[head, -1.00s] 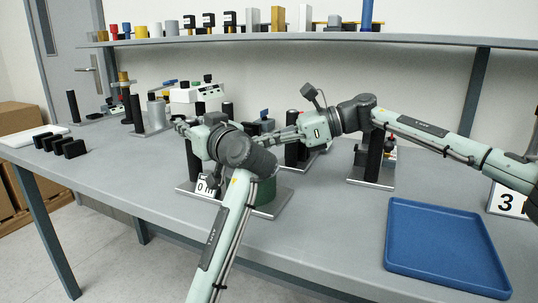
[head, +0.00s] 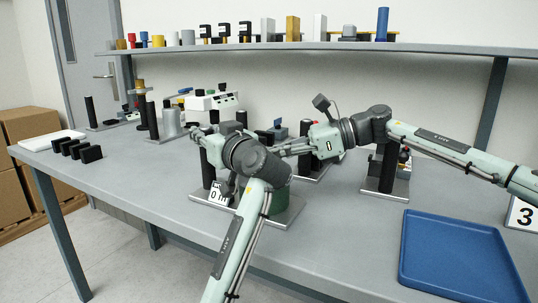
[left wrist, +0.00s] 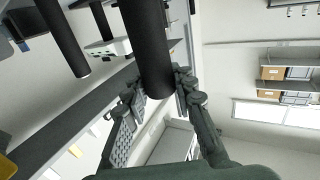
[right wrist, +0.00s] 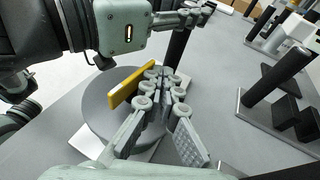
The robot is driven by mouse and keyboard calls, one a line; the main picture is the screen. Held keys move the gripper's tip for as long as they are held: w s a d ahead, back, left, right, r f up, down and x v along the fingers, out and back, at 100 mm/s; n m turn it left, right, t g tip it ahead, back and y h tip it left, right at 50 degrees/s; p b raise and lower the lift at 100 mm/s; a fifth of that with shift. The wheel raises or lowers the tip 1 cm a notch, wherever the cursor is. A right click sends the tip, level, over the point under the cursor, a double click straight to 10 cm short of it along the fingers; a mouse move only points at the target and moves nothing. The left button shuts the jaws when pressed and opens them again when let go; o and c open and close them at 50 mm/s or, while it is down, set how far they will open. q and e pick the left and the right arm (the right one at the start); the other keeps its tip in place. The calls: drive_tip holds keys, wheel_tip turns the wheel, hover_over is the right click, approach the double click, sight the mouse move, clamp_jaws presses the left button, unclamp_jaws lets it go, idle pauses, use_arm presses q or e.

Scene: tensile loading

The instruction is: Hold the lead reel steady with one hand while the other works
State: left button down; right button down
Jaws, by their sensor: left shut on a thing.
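The lead reel is a dark green drum (head: 281,201), mostly hidden behind my left arm in the head view. It stands on a metal plate (head: 268,221) with a black post (head: 207,170) and a white "0 m" tag (head: 217,194). Its round top (right wrist: 100,101), with a yellow bar (right wrist: 140,83), shows in the right wrist view. My left gripper (head: 201,133) is shut around the upper part of a black post (left wrist: 158,85). My right gripper (right wrist: 165,78) is over the drum, its fingertips close together beside the yellow bar, with nothing visible between them.
A blue tray (head: 462,256) lies at the front right, by a "3" sign (head: 524,214). Other black-post stands (head: 383,170) are behind and right. Black blocks (head: 80,150) and a white slab (head: 52,140) are at the left. A loaded shelf (head: 300,46) runs above.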

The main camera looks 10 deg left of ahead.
drive_tip(key=v, duration=1.1)
drive_tip(key=c, duration=2.2)
unclamp_jaws()
drive_tip(key=shift+w+d, duration=0.1)
drive_tip(key=shift+d, duration=0.2)
drive_tip(key=shift+o, duration=1)
drive_tip(key=shift+r, duration=0.25)
drive_tip(key=s+a+r+m+t+h, duration=0.3)
drive_tip(key=s+a+r+m+h, duration=0.25)
drive_tip(key=r+h, duration=0.4)
drive_tip(key=shift+h, duration=0.35)
drive_tip(key=x, duration=0.8)
drive_tip(key=s+x, duration=0.1)
drive_tip(key=x, duration=0.3)
drive_tip(key=shift+w+f, duration=0.1)
drive_tip(key=shift+f, duration=0.1)
